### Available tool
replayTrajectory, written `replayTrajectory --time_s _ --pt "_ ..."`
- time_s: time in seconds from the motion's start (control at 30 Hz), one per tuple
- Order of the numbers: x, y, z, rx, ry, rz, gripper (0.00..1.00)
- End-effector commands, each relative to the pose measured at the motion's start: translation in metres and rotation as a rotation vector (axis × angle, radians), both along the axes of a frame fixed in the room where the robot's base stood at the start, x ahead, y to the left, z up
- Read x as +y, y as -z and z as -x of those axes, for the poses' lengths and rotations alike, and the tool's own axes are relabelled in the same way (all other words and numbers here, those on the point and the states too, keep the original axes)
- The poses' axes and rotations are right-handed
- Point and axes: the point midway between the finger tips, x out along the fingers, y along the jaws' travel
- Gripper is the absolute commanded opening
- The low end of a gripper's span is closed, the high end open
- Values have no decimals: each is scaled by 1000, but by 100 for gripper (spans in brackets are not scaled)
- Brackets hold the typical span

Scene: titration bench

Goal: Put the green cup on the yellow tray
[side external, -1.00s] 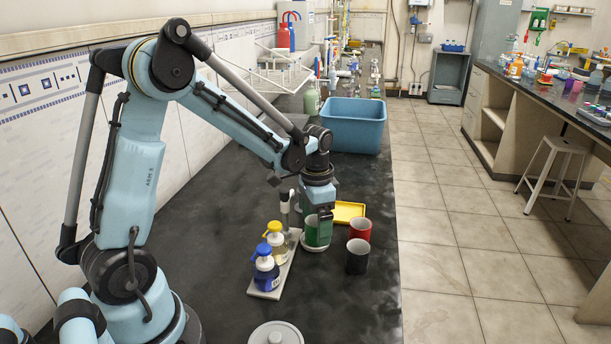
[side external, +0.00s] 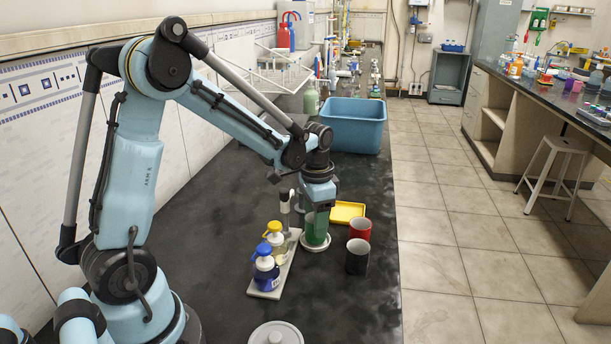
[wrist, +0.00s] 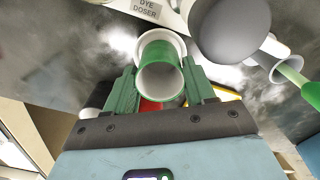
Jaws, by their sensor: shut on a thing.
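The green cup (side external: 315,234) stands upright on a round white base at the end of the dispenser stand. My gripper (side external: 317,226) reaches down over it from above. In the wrist view the cup (wrist: 158,52) sits between the two green fingers of my gripper (wrist: 158,68), which are shut on its sides. Its inside looks pale and empty. The yellow tray (side external: 347,212) lies flat on the dark bench, just behind and to the right of the cup. A yellow edge of the tray (wrist: 226,93) shows beyond the right finger in the wrist view.
A red cup (side external: 359,230) and a black cup (side external: 357,260) stand right of the green cup. Pump bottles, one blue (side external: 266,273) and one yellow (side external: 276,243), stand on the stand at left. A blue bin (side external: 353,126) stands farther back. The bench is bare at front right.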

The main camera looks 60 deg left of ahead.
Motion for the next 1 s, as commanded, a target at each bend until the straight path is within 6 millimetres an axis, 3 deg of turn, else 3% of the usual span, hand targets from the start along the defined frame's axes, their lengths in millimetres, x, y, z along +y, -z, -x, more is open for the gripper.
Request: replayTrajectory --time_s 0.53,1.0 --pt "0 -38 0 0 0 0 35" --pt "0 -43 -1 0 0 0 35"
